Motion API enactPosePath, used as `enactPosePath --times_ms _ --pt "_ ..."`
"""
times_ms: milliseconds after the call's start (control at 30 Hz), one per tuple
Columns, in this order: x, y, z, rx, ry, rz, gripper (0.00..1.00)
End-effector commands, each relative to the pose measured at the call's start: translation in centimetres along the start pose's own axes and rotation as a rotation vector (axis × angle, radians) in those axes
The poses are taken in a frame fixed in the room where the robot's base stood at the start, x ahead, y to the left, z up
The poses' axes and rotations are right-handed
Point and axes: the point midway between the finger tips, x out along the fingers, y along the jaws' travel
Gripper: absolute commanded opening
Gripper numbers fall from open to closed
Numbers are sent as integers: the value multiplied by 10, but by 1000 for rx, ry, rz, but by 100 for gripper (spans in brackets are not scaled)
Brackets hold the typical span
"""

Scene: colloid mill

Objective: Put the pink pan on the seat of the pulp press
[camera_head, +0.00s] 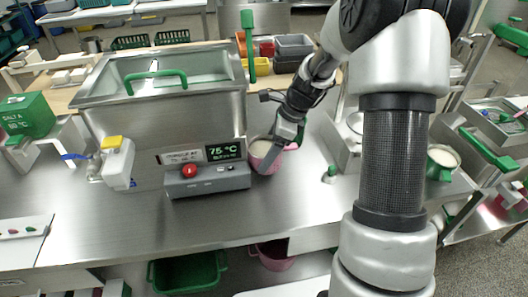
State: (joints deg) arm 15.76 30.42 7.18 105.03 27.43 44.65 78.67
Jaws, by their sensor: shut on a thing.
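A small pink pan (257,161) is on or just above the steel bench, right of the control box with the display; I cannot tell if it touches the bench. My gripper (277,150) is shut on the pan, reaching down from the upper right, and its dark finger hides part of the pan. A steel fixture (343,152) with a pale round part stands right of the pan, partly hidden by my arm. I cannot tell for certain which fixture is the pulp press or where its seat is.
A large steel tank (160,115) with a green lid handle stands left, with a control box (207,178) in front. A green pot (442,163) with pale contents is at right. Bins (293,45) stand behind. The bench front (190,222) is clear.

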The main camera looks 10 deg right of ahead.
Motion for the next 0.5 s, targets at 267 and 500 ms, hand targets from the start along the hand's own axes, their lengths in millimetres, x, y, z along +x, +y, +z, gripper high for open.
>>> enactPosePath --times_ms 267,500 --pt "4 -31 9 -1 0 1 42" --pt "28 -37 2 1 0 3 42"
